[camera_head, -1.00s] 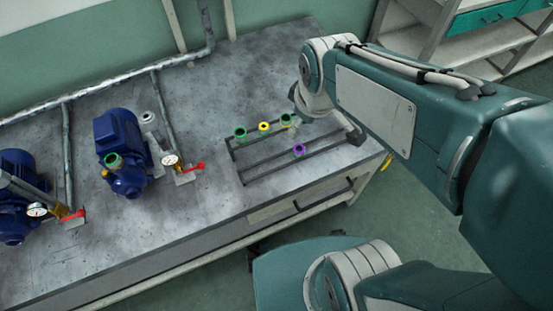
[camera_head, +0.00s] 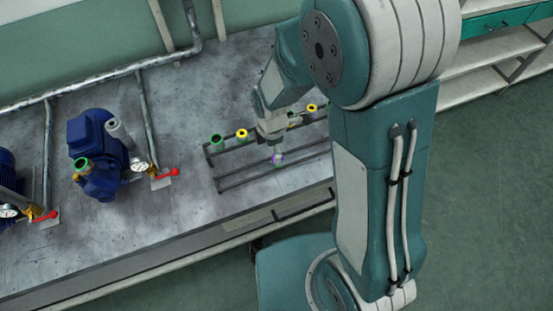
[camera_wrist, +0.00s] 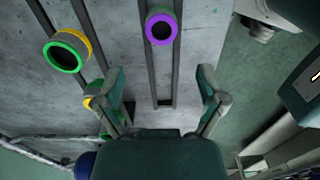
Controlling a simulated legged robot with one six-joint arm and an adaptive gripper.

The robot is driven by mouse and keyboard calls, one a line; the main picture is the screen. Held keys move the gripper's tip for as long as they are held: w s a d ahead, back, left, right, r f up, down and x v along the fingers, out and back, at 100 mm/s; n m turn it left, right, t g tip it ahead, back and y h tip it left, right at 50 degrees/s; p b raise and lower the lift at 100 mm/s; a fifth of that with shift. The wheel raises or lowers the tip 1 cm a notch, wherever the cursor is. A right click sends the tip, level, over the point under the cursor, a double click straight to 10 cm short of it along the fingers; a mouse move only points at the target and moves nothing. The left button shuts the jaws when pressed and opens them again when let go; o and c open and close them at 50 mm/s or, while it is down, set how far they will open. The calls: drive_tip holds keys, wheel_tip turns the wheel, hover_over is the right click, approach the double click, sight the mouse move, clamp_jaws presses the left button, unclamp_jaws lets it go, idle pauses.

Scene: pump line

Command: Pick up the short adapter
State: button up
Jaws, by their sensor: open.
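Several short ring-topped fittings stand in a dark rail rack (camera_head: 240,182); I cannot tell for sure which is the short adapter. A purple-ringed fitting (camera_head: 278,158) stands on the near rails, just below my gripper (camera_head: 273,140). In the wrist view this purple-ringed fitting (camera_wrist: 160,28) is upright, ahead of the gap between my open, empty fingers (camera_wrist: 163,90), and not touching them. A green-ringed fitting with a yellow band (camera_wrist: 66,52) stands to its left. A yellow-ringed one (camera_wrist: 88,102) is partly hidden by the left finger.
In the head view, a green-ringed fitting (camera_head: 217,141) and yellow-ringed fittings (camera_head: 242,134) (camera_head: 311,107) stand on the far rails. Blue pumps (camera_head: 97,150), pipes and a red-handled valve (camera_head: 163,175) stand left. The bench front between rack and pumps is clear.

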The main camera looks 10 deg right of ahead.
drive_tip(key=shift+d+f, duration=0.35)
drive_tip(key=shift+f, duration=0.3)
drive_tip(key=f, duration=0.5)
drive_tip(key=shift+w+d, duration=0.15)
drive_tip(key=shift+d, duration=0.25)
drive_tip(key=shift+c, duration=0.3)
drive_tip(key=c, duration=1.1)
